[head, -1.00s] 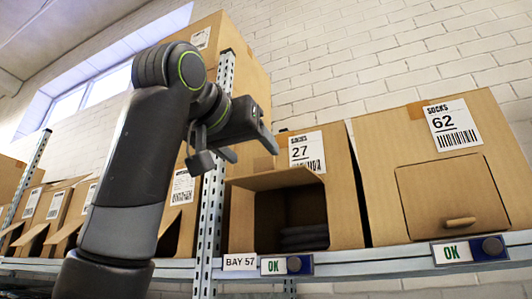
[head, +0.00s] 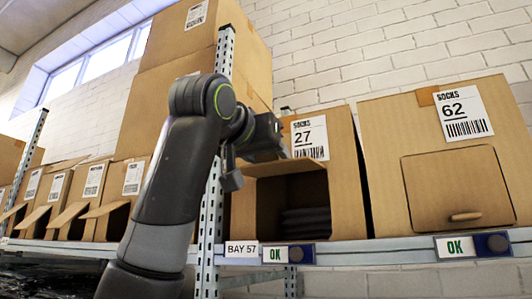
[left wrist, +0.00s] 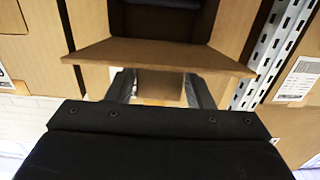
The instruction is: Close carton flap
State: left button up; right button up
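The carton labelled socks 27 (head: 345,190) stands on the shelf with its front flap (head: 290,168) raised and sticking out above the opening. Dark folded items (head: 304,222) show inside. My left gripper (head: 258,158) is at the upper left of this opening, close to the flap; the head view does not show whether they touch. In the left wrist view the flap (left wrist: 158,57) spans the view in front of the gripper (left wrist: 160,90), whose two fingers are spread apart with nothing held between them. My right gripper is in neither view.
A carton labelled 62 (head: 455,120), its flap (head: 457,188) closed, stands to the right. A perforated shelf post (head: 211,215) stands just left of carton 27. Several open cartons (head: 75,190) line the left, and large boxes (head: 175,60) are stacked behind my arm.

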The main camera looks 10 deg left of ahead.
pick_arm(q)
jog(key=c, duration=0.9)
jog(key=shift+f+b, duration=0.5)
jog(key=shift+b, duration=0.25)
grip_shut()
jog(key=f+t+b, duration=0.1)
jog(key=f+b, duration=0.1)
jog(key=b, duration=0.1)
jog(key=w+f+t+h+b, duration=0.1)
jog(key=t+b, duration=0.1)
jog(key=b, duration=0.1)
jog(key=f+t+b, duration=0.2)
jog(key=b, duration=0.1)
jog(key=shift+w+d+f+h, duration=0.3)
jog(key=shift+c, duration=0.2)
grip_release()
jog(key=shift+w+d+f+b, duration=0.15)
jog(key=shift+w+f+b, duration=0.25)
jog(key=shift+w+f, duration=0.15)
jog(key=shift+f, duration=0.1)
jog(key=o, duration=1.4)
